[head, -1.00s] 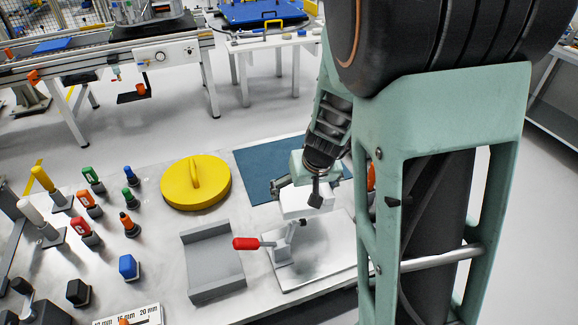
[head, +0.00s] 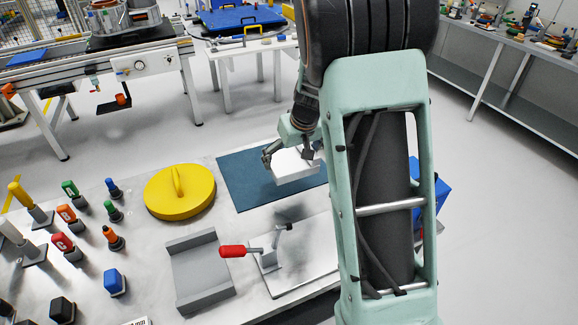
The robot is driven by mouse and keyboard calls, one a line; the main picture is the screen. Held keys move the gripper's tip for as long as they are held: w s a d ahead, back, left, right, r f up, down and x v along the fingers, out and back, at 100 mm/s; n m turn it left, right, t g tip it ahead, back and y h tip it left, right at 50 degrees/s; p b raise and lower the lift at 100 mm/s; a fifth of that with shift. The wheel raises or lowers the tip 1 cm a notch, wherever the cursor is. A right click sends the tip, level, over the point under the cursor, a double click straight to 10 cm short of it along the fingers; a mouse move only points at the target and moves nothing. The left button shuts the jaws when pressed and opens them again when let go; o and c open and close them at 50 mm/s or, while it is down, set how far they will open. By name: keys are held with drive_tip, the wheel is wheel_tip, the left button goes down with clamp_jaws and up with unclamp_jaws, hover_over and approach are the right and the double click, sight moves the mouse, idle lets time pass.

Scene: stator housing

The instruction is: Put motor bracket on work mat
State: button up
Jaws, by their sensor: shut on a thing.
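The motor bracket (head: 294,170) is a pale, white-grey block in the head view. My gripper (head: 289,153) is shut on it and holds it from above. The work mat (head: 240,178) is a flat dark blue-teal sheet on the metal table. In the picture the bracket covers part of the mat's right half. A shadow lies on the plate in front, so the bracket looks raised, but its exact height is hard to tell. My arm hides the mat's right end.
A clamp fixture with a red handle (head: 232,251) stands on a pale plate (head: 310,250) in front of the mat. A grey tray (head: 200,268) is left of it. A yellow round lid (head: 180,192) is left of the mat. Several coloured-handled tools stand at far left.

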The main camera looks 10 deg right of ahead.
sight(296, 152)
drive_tip(key=w+f, duration=0.3)
drive_tip(key=w+d+f+p, duration=0.1)
drive_tip(key=w+f, duration=0.2)
drive_tip(key=shift+w+d+f, duration=0.15)
drive_tip(key=shift+w+f, duration=0.1)
drive_tip(key=shift+f+p, duration=0.3)
drive_tip(key=shift+f, duration=1.2)
drive_tip(key=shift+f, duration=0.2)
drive_tip(key=o, duration=1.4)
drive_tip(key=shift+o, duration=0.2)
drive_tip(key=shift+r, duration=0.25)
drive_tip(key=v, duration=1.2)
drive_tip(key=shift+s+f+b, duration=0.1)
drive_tip(key=shift+b, duration=0.3)
drive_tip(key=shift+d, duration=0.1)
